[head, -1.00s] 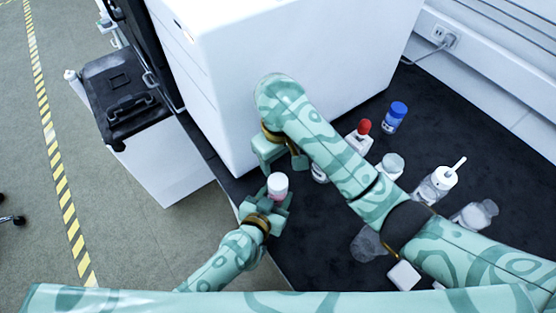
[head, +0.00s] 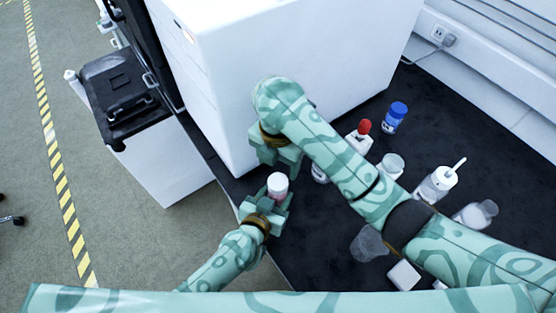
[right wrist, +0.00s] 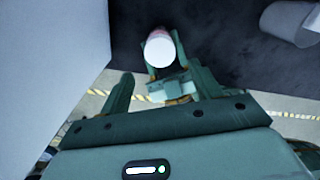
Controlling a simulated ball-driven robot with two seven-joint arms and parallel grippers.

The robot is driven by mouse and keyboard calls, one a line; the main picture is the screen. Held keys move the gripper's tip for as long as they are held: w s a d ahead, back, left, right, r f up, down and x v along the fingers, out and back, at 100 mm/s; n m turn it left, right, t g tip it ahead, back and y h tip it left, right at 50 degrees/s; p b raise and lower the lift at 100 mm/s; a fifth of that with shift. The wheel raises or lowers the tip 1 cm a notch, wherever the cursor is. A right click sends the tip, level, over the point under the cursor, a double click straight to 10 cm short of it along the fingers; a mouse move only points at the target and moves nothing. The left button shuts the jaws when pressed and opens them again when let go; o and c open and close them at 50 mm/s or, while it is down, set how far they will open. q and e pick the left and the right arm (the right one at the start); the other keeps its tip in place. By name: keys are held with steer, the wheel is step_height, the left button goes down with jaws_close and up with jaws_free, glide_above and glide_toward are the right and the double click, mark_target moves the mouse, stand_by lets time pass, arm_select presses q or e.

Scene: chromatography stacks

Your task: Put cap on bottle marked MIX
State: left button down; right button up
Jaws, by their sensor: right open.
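A small bottle with a white top and a pinkish band (head: 277,186) stands upright in my left gripper (head: 266,203), which is shut on it near the table's left edge. No MIX marking is readable. My right gripper (head: 279,156) is just beyond and above the bottle, beside the white cabinet. It is open and holds nothing visible. In the right wrist view, the bottle's white round top (right wrist: 160,49) shows beyond the space between my right fingers (right wrist: 150,72), apart from them. I cannot tell whether that top is a separate cap.
A large white cabinet (head: 290,50) stands close beside my right gripper. On the dark table are a blue-capped bottle (head: 395,117), a red-capped bottle (head: 362,134), a white-topped squeeze bottle (head: 437,182), a clear bottle (head: 476,214) and a white block (head: 404,275). My right arm hides part of the table.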

mark_target(278, 181)
steer(key=shift+f, duration=0.1)
steer(key=shift+f, duration=3.95)
steer(key=c, duration=1)
steer(key=m, duration=1.3)
